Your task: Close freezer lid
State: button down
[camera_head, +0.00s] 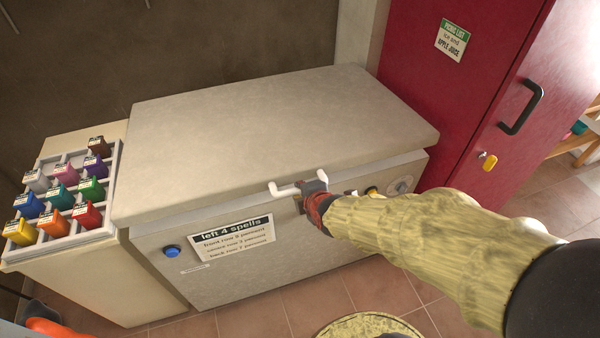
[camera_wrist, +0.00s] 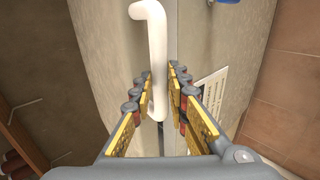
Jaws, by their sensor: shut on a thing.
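The freezer lid (camera_head: 270,130) is a pale grey slab lying over the freezer body (camera_head: 270,270). A white handle (camera_head: 290,189) sticks out at the lid's front. My gripper (camera_head: 318,198) is at the right end of this handle. In the wrist view the white handle (camera_wrist: 150,45) runs between the two yellow-padded fingers of my gripper (camera_wrist: 163,95), which are shut on it. The fingers hide part of the handle and the front panel behind it.
A red locker (camera_head: 455,90) with a black handle (camera_head: 522,107) and yellow key stands at right. A sign (camera_head: 232,238) and blue button (camera_head: 172,251) are on the freezer front. Tiled floor lies in front.

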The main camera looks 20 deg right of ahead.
notch_tip(320, 180, down, 6)
jog(key=t+b, duration=0.1)
jog(key=b, duration=0.1)
jog(key=shift+s, duration=0.25)
jog(key=c, duration=1.7)
grip_release()
jog(key=shift+c, duration=0.2)
jog(key=shift+f, duration=0.1)
jog(key=shift+s, duration=0.15)
jog(key=v, duration=1.1)
jog(key=shift+s+r, duration=0.25)
jog(key=shift+s, duration=0.05)
